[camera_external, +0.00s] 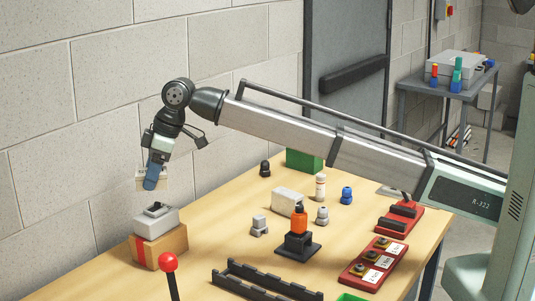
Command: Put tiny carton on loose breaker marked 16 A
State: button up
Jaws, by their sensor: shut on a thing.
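My gripper (153,181), with blue fingers, is at the left, pointing down. It is shut on a small pale beige box, which looks like the tiny carton (141,183); the fingers cover part of it. Below it is a light grey block with a black switch on top (156,222), which looks like the loose breaker. A gap shows between the carton and this block. The block rests on a brown box with a red stripe (172,243). I cannot read any 16 A mark.
A red-knobbed lever (168,262) stands in front of the brown box. An orange-and-black device (299,224), a white box (288,201) and small grey fittings stand mid-table. A black rack (266,282) lies in front. Red switch panels (372,262) are at the right.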

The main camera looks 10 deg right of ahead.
jog(key=shift+f, duration=2.1)
jog(key=shift+f, duration=0.15)
jog(key=o, duration=1.2)
jog(key=shift+c, duration=0.2)
jog(key=v, duration=1.2)
